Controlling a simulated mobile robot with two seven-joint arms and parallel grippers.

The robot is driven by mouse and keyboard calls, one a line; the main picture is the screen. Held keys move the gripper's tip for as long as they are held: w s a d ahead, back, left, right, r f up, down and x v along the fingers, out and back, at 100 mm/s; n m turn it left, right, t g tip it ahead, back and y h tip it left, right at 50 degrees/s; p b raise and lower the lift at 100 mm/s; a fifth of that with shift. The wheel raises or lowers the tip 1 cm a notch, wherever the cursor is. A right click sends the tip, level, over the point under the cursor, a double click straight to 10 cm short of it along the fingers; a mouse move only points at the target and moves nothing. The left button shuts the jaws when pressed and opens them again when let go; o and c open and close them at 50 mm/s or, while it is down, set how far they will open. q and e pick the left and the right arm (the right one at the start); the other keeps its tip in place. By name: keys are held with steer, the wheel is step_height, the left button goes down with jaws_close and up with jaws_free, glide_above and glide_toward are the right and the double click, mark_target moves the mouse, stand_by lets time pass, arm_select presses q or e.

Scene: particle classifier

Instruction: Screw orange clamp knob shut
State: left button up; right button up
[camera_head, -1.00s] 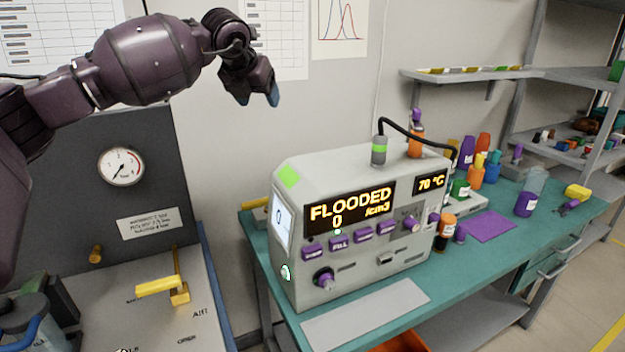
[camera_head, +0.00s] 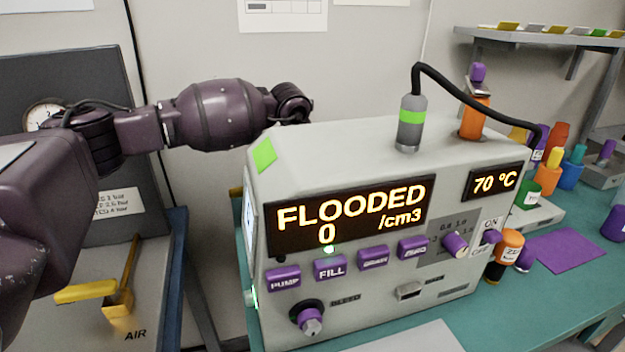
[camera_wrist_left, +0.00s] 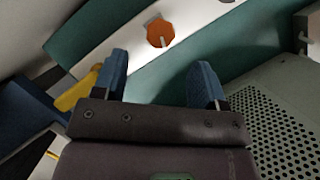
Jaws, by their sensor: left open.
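The orange clamp knob (camera_wrist_left: 160,33) shows in the left wrist view as an orange faceted disc with a pale mark on its lower edge, against a white strip. My left gripper (camera_wrist_left: 160,72) has its two blue fingers apart with nothing between them. The knob lies beyond the fingertips, roughly in line with the gap and apart from them. In the head view my left arm reaches behind the grey instrument, which hides the gripper. The knob cannot be made out there. My right gripper is in neither view.
The grey instrument (camera_head: 340,170) reads FLOODED and stands on a teal bench (camera_head: 555,285). Its perforated grey panel (camera_wrist_left: 285,130) is close to the right finger. A yellow lever (camera_head: 85,292) is at the left.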

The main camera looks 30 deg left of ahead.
arm_select(q)
steer(key=b+x, duration=0.1)
steer(key=x, duration=0.5)
steer(key=shift+s, duration=0.1)
steer(key=shift+f+b, duration=0.3)
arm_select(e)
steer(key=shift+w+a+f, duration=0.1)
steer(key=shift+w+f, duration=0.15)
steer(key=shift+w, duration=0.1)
arm_select(q)
steer(key=shift+c, duration=0.4)
steer(key=c, duration=0.9)
steer(key=shift+o, duration=0.2)
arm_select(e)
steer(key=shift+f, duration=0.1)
